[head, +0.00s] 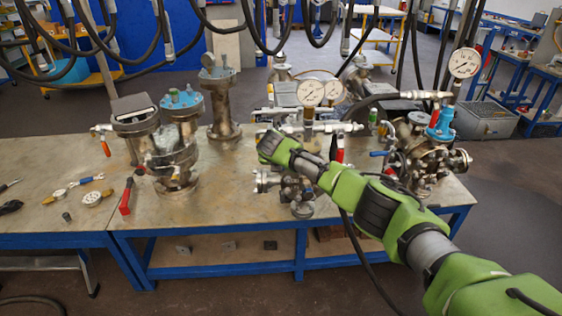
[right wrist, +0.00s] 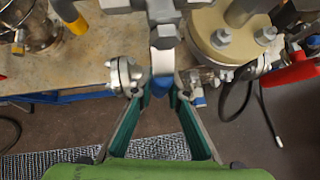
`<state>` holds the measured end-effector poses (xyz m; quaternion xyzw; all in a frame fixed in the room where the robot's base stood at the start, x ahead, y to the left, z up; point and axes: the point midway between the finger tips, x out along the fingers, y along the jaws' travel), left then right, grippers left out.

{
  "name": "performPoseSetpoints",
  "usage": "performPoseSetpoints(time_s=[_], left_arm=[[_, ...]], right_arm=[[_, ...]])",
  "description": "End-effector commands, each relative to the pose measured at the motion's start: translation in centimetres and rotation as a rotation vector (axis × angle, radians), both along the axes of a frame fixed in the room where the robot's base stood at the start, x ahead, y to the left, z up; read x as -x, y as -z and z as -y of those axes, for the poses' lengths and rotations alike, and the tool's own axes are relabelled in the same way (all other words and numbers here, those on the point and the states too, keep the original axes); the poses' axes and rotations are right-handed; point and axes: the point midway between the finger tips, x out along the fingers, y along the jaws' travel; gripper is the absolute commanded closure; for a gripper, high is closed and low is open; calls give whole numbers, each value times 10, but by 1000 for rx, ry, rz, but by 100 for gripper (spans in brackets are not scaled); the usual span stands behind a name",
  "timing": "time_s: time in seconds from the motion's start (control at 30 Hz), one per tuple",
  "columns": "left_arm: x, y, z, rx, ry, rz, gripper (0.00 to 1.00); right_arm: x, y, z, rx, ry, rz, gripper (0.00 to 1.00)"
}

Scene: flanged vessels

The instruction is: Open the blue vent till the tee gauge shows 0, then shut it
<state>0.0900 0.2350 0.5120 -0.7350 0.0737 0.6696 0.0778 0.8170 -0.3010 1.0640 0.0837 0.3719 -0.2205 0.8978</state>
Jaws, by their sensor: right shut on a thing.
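My right gripper (right wrist: 161,88) is shut on a small blue part, which I take to be the blue vent (right wrist: 159,84); its two fingers meet around it below a metal fitting. In the head view my right gripper (head: 268,146) is at the middle of the bench, and the blue part is hidden there. A round white gauge (head: 310,92) stands on a pipe fitting just behind and right of the gripper. A third gauge (head: 463,63) is at the right. I cannot read the needles. My left gripper is not in view.
Flanged vessels (head: 172,160) stand on the bench (head: 230,205) at left, and a piped assembly (head: 425,160) with a blue fitting stands at right. Black hoses (head: 90,45) hang overhead. Small tools lie at far left.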

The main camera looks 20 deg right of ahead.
Motion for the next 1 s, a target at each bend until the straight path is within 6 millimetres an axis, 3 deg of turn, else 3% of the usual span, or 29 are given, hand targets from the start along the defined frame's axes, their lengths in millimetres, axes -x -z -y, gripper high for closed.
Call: performPoseSetpoints(time_s=[0.13,0.17,0.23,0.67,1.0], left_arm=[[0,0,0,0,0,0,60],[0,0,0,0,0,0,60],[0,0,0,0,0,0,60],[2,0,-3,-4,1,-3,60],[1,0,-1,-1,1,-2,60]], right_arm=[[1,2,2,5,1,-5,100],[1,2,2,5,1,-5,83],[1,2,2,4,1,-4,67],[2,-1,0,1,0,-2,67],[25,-27,-12,1,-1,-1,67]])
